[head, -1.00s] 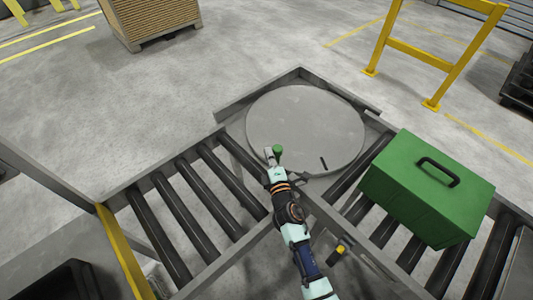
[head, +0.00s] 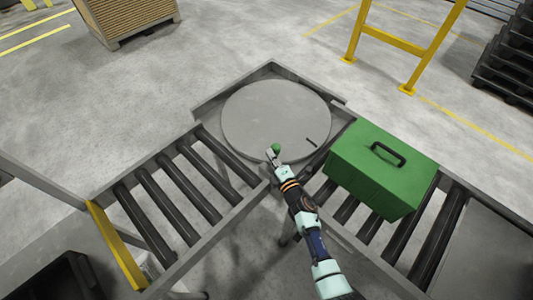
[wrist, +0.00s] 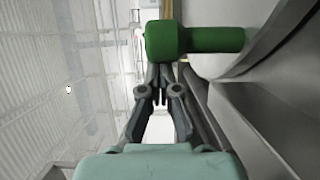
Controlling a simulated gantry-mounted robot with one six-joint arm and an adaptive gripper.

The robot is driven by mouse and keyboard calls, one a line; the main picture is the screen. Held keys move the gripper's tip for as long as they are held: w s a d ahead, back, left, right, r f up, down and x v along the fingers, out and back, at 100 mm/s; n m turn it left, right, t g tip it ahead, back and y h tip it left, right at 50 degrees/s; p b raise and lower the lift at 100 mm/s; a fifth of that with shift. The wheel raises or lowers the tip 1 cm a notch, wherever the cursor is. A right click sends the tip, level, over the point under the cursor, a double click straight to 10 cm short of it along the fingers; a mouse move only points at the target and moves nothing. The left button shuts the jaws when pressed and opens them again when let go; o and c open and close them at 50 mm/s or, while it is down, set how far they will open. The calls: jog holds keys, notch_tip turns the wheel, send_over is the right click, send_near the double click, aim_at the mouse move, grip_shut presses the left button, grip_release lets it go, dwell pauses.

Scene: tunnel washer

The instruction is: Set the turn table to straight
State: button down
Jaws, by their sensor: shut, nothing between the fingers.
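The turn table is a round grey disc (head: 275,112) at the corner where two roller conveyors meet. A short dark slot mark shows on its right part. A small green knob (head: 276,148) stands at the disc's near edge. In the wrist view the green knob (wrist: 195,40) is large, just beyond my fingertips, its shaft running right to the grey disc's edge. My gripper (head: 272,158) is shut and empty, its fingertips close to the knob. I cannot tell whether they touch it.
A green box with a black handle (head: 378,172) sits on the right rollers, close to the disc. The left rollers (head: 170,205) are empty and end at a yellow bar (head: 116,248). A yellow barrier (head: 395,42) stands behind.

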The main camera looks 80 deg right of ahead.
jog(key=shift+s+d+r+p, duration=0.15)
jog(key=shift+s+p, duration=0.1)
jog(key=shift+s, duration=0.25)
jog(key=shift+s+d+r+p, duration=0.1)
jog(key=shift+s+p, duration=0.1)
jog(key=shift+s, duration=0.4)
jog(key=shift+s+f, duration=0.1)
jog(key=shift+f, duration=0.05)
jog(key=w+a+b, duration=0.1)
jog(key=w+a, duration=0.2)
jog(key=shift+w+a+f, duration=0.1)
jog(key=shift+f, duration=0.1)
jog(key=s+a+p, duration=0.1)
jog(key=s, duration=0.2)
jog(key=s+a, duration=0.2)
jog(key=s+a+p, duration=0.1)
jog(key=s, duration=0.2)
jog(key=shift+s+a+r+p, duration=0.25)
jog(key=shift+s+p, duration=0.1)
